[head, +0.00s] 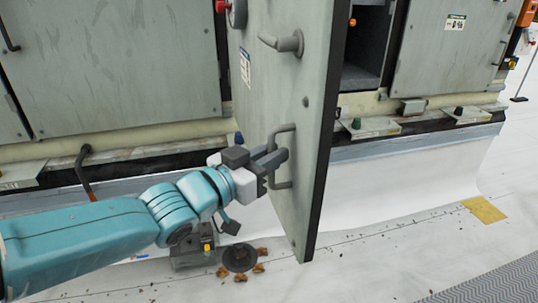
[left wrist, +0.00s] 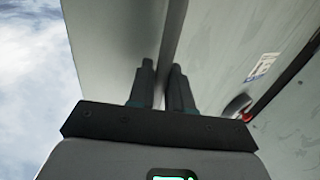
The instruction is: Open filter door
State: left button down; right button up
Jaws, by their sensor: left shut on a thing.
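The filter door (head: 282,85) is a grey-green panel in the middle of the head view. It stands swung out from the cooler, with its dark edge seam facing right. A latch lever (head: 283,43) sits near its top. The door's grey bar handle (head: 282,184) is lower down. My left gripper (head: 270,164) is shut on this handle from the left. In the left wrist view its two dark fingers (left wrist: 164,88) are close together against grey panels; the handle itself cannot be made out there. My right gripper is not in view.
A dark opening (head: 361,45) shows right of the door. Closed panels (head: 448,48) flank it. A small box (head: 193,251), a dark disc (head: 239,257) and brown scraps lie on the roof below. A yellow mat (head: 484,210) lies at right. The pale roof in front is mostly clear.

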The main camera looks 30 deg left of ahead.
pick_arm(q)
jog(key=shift+w+r, duration=0.1)
jog(key=shift+r, duration=0.1)
jog(key=c, duration=1.2)
grip_release()
jog(key=shift+f, duration=0.1)
jog(key=shift+w+a+f, duration=0.1)
jog(key=shift+w+a, duration=0.05)
